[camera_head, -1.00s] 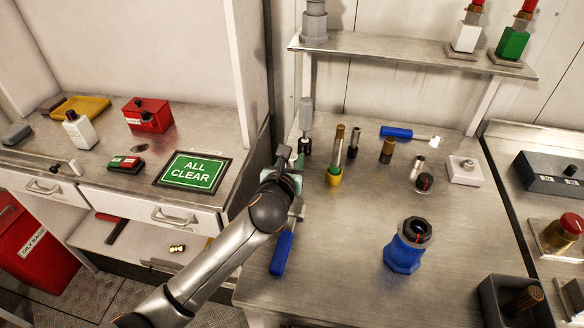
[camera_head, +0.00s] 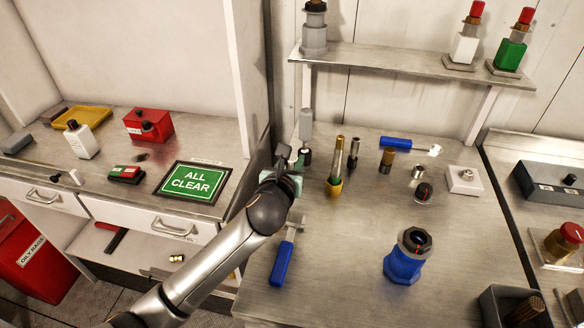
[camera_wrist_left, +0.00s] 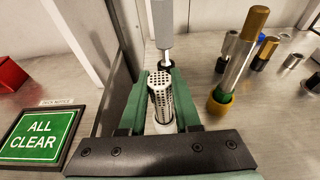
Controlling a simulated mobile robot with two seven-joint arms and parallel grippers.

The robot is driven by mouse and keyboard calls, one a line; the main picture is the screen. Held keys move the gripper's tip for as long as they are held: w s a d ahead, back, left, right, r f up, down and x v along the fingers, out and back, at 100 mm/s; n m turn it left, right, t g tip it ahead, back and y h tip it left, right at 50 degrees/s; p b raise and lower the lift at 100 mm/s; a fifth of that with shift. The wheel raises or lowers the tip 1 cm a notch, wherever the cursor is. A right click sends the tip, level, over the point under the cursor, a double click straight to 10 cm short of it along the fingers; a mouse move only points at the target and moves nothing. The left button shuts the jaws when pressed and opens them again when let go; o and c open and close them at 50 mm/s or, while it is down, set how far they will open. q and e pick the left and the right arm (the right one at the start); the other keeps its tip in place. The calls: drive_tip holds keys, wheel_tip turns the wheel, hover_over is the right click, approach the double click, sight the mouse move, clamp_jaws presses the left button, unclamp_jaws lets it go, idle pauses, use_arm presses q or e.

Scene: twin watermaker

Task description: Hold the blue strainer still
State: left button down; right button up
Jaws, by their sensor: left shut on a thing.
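The blue strainer (camera_head: 404,262), a blue body with a dark round top, stands upright on the metal bench at the right of centre in the head view. My left gripper (camera_head: 290,168) is well to its left, apart from it. In the left wrist view my left gripper (camera_wrist_left: 160,92) has its green fingers shut on a perforated metal cylinder (camera_wrist_left: 161,90) with a pale lower end. The cylinder is hidden behind the gripper in the head view. The blue strainer is not seen in the wrist view. My right gripper is not in view.
A blue-handled wrench (camera_head: 283,262) lies below my left gripper. A brass-topped tube in a yellow base (camera_head: 334,187) and several small fittings stand behind the strainer. A dark bin (camera_head: 490,308) is at front right.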

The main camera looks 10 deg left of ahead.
use_arm(q)
drive_tip(key=s+d+r+p, duration=0.1)
drive_tip(key=s+d+r, duration=0.4)
drive_tip(key=s+r, duration=0.5)
drive_tip(key=v, duration=0.3)
drive_tip(key=shift+f, duration=0.25)
drive_tip(key=c, duration=1.2)
unclamp_jaws()
drive_tip(key=shift+c, duration=0.2)
clamp_jaws()
